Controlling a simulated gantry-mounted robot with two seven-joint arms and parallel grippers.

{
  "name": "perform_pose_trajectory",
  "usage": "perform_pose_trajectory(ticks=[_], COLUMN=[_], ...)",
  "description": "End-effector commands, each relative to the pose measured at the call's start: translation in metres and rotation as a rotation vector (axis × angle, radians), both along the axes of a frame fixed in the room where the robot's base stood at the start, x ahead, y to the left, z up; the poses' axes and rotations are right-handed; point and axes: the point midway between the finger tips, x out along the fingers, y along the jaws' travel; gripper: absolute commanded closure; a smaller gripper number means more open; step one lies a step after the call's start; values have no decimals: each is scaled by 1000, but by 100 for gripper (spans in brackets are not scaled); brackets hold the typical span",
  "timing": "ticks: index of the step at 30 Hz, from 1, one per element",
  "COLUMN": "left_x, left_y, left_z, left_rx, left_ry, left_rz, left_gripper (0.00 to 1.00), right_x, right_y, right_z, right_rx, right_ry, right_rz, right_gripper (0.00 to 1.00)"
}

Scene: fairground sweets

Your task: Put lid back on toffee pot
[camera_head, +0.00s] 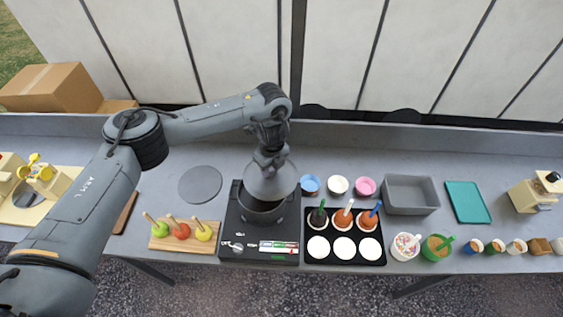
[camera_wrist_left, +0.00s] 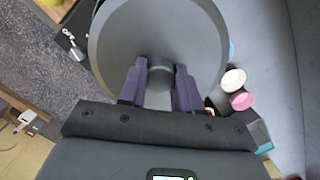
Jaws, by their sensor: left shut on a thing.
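The toffee pot (camera_head: 262,212) is a dark grey pot on the black hob (camera_head: 232,247), with its dark opening partly showing. The grey round lid (camera_head: 270,184) is held over the back part of the pot and looks raised above its rim and tilted. My left gripper (camera_head: 269,157) is shut on the lid's knob. In the left wrist view the lid (camera_wrist_left: 158,30) fills the upper middle, with the knob between the two fingers of my left gripper (camera_wrist_left: 160,75). The lid hides the pot there. My right gripper is not in view.
A grey round mat (camera_head: 200,184) lies left of the hob. A wooden rack (camera_head: 164,243) of toffee apples stands front left. A black tray (camera_head: 345,250) with cups and dipped sticks sits close on the right. Small coloured bowls (camera_head: 338,185) and a grey bin (camera_head: 410,194) are behind it.

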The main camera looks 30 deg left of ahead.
Motion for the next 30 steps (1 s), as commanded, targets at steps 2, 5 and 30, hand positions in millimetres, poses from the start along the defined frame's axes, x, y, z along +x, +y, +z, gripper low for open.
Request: perform_pose_trajectory(ticks=[2,5,30], left_x=[-9,-16,-26], left_y=[9,15,23], left_z=[4,1,-40], left_rx=[-2,-1,-1], left_ry=[6,3,-1], left_rz=[-5,-7,9], left_gripper=[100,100,100], right_x=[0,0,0], right_y=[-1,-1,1], right_z=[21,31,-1], right_rx=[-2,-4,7], right_ry=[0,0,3], right_rz=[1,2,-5], right_gripper=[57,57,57])
